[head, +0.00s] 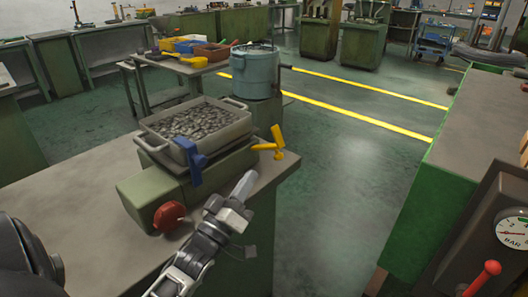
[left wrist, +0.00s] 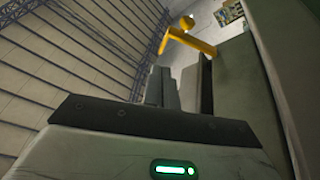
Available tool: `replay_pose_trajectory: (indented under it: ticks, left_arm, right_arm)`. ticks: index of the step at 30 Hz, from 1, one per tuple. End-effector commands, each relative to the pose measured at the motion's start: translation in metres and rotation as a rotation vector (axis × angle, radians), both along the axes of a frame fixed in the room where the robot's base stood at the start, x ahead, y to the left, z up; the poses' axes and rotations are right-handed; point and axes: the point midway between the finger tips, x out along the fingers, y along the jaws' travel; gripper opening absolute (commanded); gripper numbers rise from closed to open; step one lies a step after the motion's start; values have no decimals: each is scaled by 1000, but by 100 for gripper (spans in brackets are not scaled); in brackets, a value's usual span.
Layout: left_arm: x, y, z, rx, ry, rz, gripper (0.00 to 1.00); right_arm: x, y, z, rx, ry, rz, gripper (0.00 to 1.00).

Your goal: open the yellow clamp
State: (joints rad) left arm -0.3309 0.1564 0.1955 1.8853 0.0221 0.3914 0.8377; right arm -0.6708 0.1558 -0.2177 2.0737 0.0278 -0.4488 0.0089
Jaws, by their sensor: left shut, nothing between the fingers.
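The yellow clamp (head: 271,145) sits at the right end of the green machine fixture, its handle sticking up and an arm pointing left. A blue clamp (head: 191,160) stands at the front of the same fixture. My left gripper (head: 245,184) is shut and empty, in front of and below the yellow clamp, apart from it. In the left wrist view the yellow clamp (left wrist: 190,40) shows beyond the fingers (left wrist: 186,84). My right gripper is not in view.
A metal tray of small parts (head: 200,122) sits on the fixture, with a red knob (head: 169,216) at its front. A blue-grey pot (head: 255,74) stands behind. A green bench (head: 435,170) with a pressure gauge (head: 512,228) is at right. The floor between is clear.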

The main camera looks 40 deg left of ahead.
Motion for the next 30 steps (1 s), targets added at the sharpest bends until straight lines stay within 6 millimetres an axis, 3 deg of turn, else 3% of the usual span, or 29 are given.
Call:
replay_pose_trajectory:
  ticks: [17, 30]
  left_arm:
    - [23, 22, -1, 138, 104, 53, 0]
    - [93, 26, 21, 138, 103, 52, 0]
  right_arm:
    - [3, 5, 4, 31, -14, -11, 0]
    - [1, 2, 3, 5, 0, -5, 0]
